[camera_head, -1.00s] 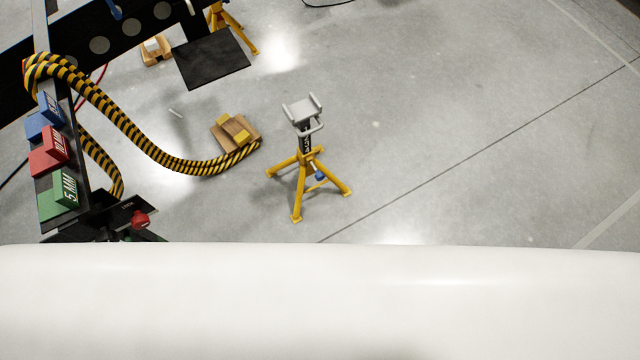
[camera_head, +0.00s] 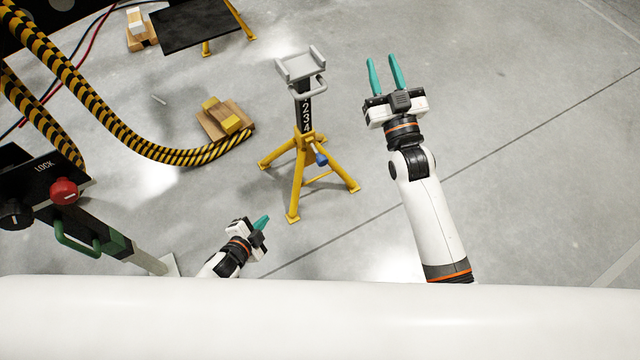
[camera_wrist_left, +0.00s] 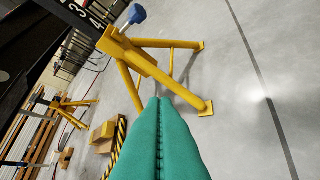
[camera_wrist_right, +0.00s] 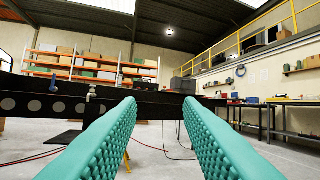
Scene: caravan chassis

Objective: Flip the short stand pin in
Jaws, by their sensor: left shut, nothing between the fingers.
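The short stand (camera_head: 304,140) is a yellow tripod with a black numbered post and a grey cradle top, upright on the floor in the middle of the head view. Its pin (camera_head: 320,159) has a blue knob on the right side of the collar; the knob also shows in the left wrist view (camera_wrist_left: 137,14). My left gripper (camera_head: 262,222) is shut and empty, low and in front of the stand, apart from it. In the left wrist view its teal fingers touch, pointing toward the yellow legs. My right gripper (camera_head: 384,76) is open and empty, to the right of the stand.
A striped yellow-black hose (camera_head: 130,135) curves across the floor at the left, near wooden blocks (camera_head: 224,118). A panel with a red knob (camera_head: 64,191) and a green handle (camera_head: 75,239) stands at the left. Floor right of the stand is clear.

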